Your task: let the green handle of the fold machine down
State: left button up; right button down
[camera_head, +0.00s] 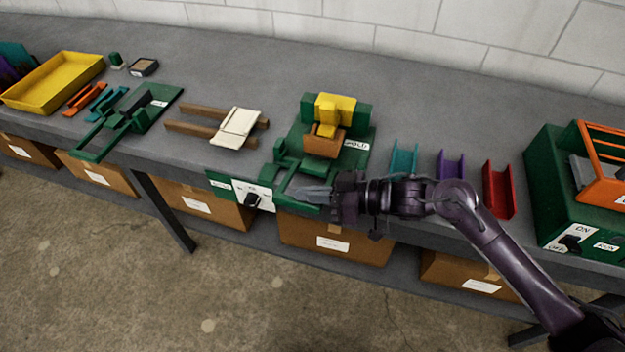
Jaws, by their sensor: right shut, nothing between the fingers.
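The fold machine (362,132) stands mid-table, a green machine with a yellow block (334,108) and a brown-orange block (323,143) on it. Its white label (357,145) seems to end in "OLD". A green bar, which looks like the handle (283,180), is low at its front left, next to the fingers. The arm hides part of the machine's front, so I cannot tell the handle's full shape or angle. My right gripper (298,194) is shut and empty at the machine's front, pointing left. I cannot tell whether it touches the handle. My left gripper is out of view.
A white switch plate with a black knob (252,201) hangs at the table's front edge, left of my right gripper. Teal (404,158), purple (450,167) and red (498,190) channels lie to the right, behind my arm. Another green machine (152,112) and wooden rails (195,110) lie left.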

aim_at(309, 211)
jog(key=f, duration=0.1)
jog(key=f+n+b, duration=0.1)
jog(key=f, duration=0.1)
jog(key=shift+s+a+f+n+t, duration=0.1)
jog(key=shift+s+n+t, duration=0.2)
jog(key=shift+s+t, duration=0.1)
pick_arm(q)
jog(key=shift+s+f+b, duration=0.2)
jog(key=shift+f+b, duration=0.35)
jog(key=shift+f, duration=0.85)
pick_arm(e)
jog(key=shift+f, duration=0.7)
jog(key=shift+s+f, duration=0.1)
